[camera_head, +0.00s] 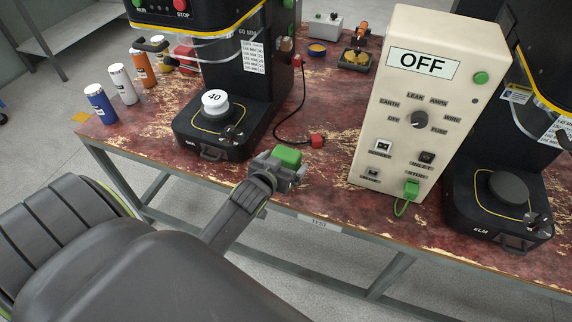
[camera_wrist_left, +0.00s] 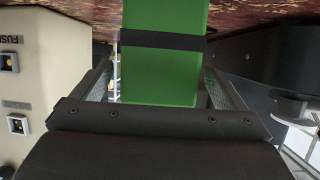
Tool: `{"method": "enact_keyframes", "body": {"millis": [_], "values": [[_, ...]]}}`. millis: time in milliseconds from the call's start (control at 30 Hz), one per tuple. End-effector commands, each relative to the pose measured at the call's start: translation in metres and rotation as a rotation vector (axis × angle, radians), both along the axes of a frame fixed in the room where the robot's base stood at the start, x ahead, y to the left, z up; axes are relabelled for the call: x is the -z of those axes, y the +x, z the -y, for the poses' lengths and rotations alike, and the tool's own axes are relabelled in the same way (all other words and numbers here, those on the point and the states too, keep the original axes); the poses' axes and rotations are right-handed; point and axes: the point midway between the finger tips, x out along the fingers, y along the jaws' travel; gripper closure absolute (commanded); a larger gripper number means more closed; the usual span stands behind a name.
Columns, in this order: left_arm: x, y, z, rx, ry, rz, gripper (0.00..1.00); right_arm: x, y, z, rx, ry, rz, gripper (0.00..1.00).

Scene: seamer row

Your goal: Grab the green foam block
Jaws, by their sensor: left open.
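The green foam block (camera_head: 287,156) lies near the front edge of the worn red table, between the left black machine and the beige tester box. In the left wrist view the green block (camera_wrist_left: 162,75) is large, with a dark band across it. My left gripper (camera_head: 284,170) is at the block in the head view, its jaws open. In the left wrist view the block stands between the two fingers (camera_wrist_left: 160,92), with a narrow gap visible beside it. The gripper hides part of the block. My right gripper is in neither view.
The beige box (camera_head: 385,95) reading OFF stands right of the block, with a green plug (camera_head: 411,188) and cable. A red plug (camera_head: 317,141) lies close behind the block. Several cans stand far left.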

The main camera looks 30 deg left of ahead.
Motion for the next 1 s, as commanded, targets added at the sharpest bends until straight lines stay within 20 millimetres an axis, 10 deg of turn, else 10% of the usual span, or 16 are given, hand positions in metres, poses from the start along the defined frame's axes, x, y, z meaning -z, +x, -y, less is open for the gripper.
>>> {"method": "enact_keyframes", "body": {"millis": [567,1000], "values": [[0.011,0.034,-0.005,0.001,0.001,0.001,0.06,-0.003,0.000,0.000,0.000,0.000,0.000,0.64],[0.011,0.034,-0.005,0.001,0.000,0.001,0.54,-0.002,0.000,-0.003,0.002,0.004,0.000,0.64]]}}
